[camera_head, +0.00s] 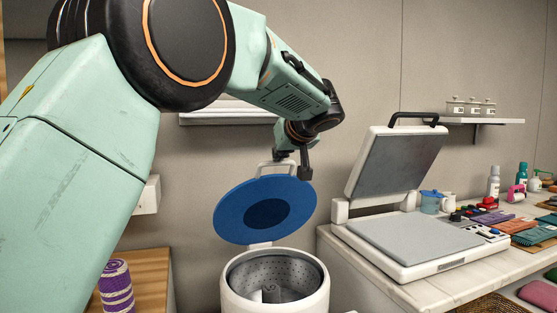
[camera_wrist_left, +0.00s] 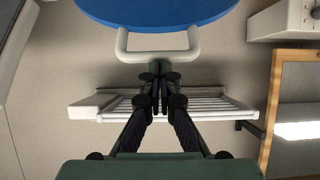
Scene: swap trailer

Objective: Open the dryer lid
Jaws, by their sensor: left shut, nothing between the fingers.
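The dryer (camera_head: 275,286) is a white round drum with a perforated metal inside, at the bottom middle of the head view. Its blue round lid (camera_head: 232,217) is tilted up above the drum on a hinge, so the drum mouth is uncovered. A white handle (camera_head: 262,166) sits on the lid's upper edge; it also shows in the left wrist view (camera_wrist_left: 122,48). My left gripper (camera_head: 305,172) is at the lid's top by the handle. Its fingers are shut and hold nothing, and in the wrist view their tips are close to the handle's bar. My right gripper is not seen.
An open heat press (camera_head: 425,235) stands on the counter to the right, with bottles and folded cloths beyond it. A purple-and-white roll (camera_head: 117,288) stands on a wooden surface at the left. A wall shelf (camera_head: 455,121) is at the upper right.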

